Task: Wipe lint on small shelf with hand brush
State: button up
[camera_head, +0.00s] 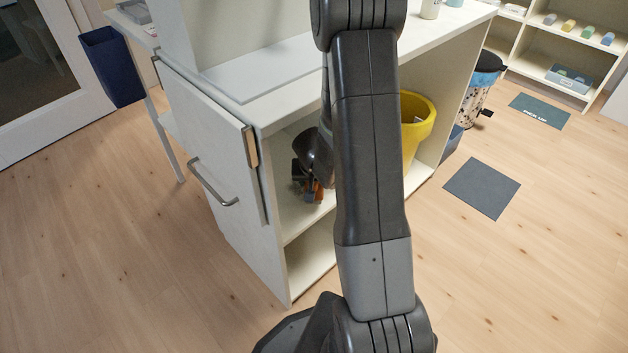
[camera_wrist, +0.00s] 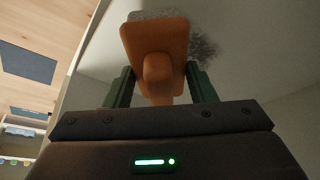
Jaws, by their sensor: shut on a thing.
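An orange hand brush (camera_wrist: 155,42) with pale bristles is in my gripper (camera_wrist: 160,72), its handle between the two green fingers. A dark fuzzy patch of lint (camera_wrist: 205,47) lies on the pale surface just right of the brush head in the wrist view. In the head view, my gripper (camera_head: 312,186) is inside the open compartment of the white unit, over the small shelf (camera_head: 308,218). A bit of orange shows there. My arm hides much of the compartment, and I cannot tell whether the bristles touch the shelf.
A white door with a metal handle (camera_head: 213,182) stands left of the compartment. A yellow bucket (camera_head: 419,125) is to the right in the unit. The wooden floor in front is clear.

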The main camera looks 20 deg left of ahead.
jog(key=shift+f+b, duration=1)
jog(key=shift+b, duration=0.2)
jog(key=shift+a, duration=0.1)
